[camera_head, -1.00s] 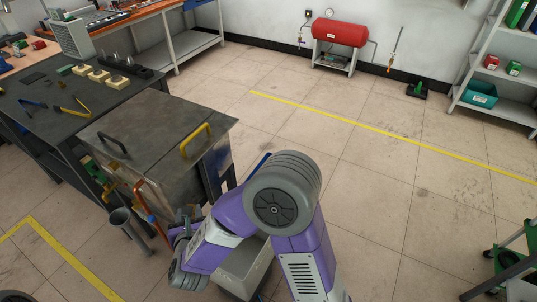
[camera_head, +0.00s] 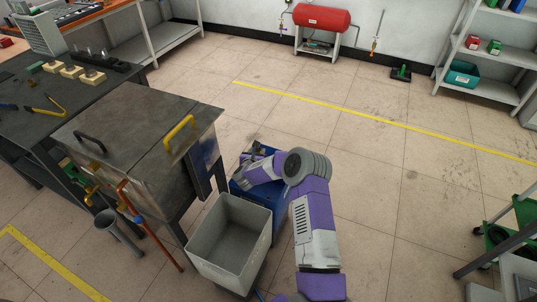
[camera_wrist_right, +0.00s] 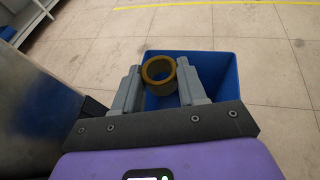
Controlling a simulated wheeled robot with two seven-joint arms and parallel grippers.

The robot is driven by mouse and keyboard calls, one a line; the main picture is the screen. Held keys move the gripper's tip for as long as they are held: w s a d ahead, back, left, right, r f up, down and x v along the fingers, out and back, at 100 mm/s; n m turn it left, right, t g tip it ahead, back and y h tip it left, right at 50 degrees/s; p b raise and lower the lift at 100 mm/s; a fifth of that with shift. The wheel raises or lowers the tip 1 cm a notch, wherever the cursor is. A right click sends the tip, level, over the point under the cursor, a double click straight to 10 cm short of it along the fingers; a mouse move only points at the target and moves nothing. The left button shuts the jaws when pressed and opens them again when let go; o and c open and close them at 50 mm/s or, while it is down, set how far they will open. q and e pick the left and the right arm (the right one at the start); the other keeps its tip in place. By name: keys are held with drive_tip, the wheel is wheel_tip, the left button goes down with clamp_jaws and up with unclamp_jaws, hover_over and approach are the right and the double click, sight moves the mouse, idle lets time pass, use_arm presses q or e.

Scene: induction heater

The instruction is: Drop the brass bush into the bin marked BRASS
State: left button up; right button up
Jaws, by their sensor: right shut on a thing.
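The brass bush (camera_wrist_right: 165,87), a short dull-gold ring with an open bore, is between the two grey fingers of my right gripper (camera_wrist_right: 160,84) in the right wrist view. The fingers are shut on its sides. My right gripper (camera_head: 247,164) also shows in the head view, where the bush is too small to make out. In the wrist view a blue bin (camera_wrist_right: 224,66) lies beneath and behind the bush. In the head view the blue bin (camera_head: 274,203) is partly hidden by my right arm. No marking is readable on it. My left gripper is not in view.
An empty-looking grey bin (camera_head: 258,240) stands in front of the blue bin. A steel cabinet with a yellow handle (camera_head: 180,134) is close on the left. A grey tube (camera_head: 120,236) and a red-and-blue rod stand near it.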

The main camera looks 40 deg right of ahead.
drive_tip(key=s+d+f+b, duration=0.1)
drive_tip(key=d+f+b, duration=0.2)
drive_tip(key=d+f, duration=0.2)
wheel_tip(320, 180, down, 3)
drive_tip(key=shift+s+r+m+h, duration=0.1)
drive_tip(key=shift+s+m+h, duration=0.1)
drive_tip(key=shift+m+h, duration=0.1)
drive_tip(key=o, duration=1.2)
drive_tip(key=shift+a+g, duration=0.1)
drive_tip(key=shift+g, duration=0.2)
drive_tip(key=p+v, duration=0.2)
drive_tip(key=v, duration=0.5)
drive_tip(key=shift+s+a+r, duration=0.1)
drive_tip(key=shift+s+a, duration=0.05)
drive_tip(key=shift+s, duration=0.05)
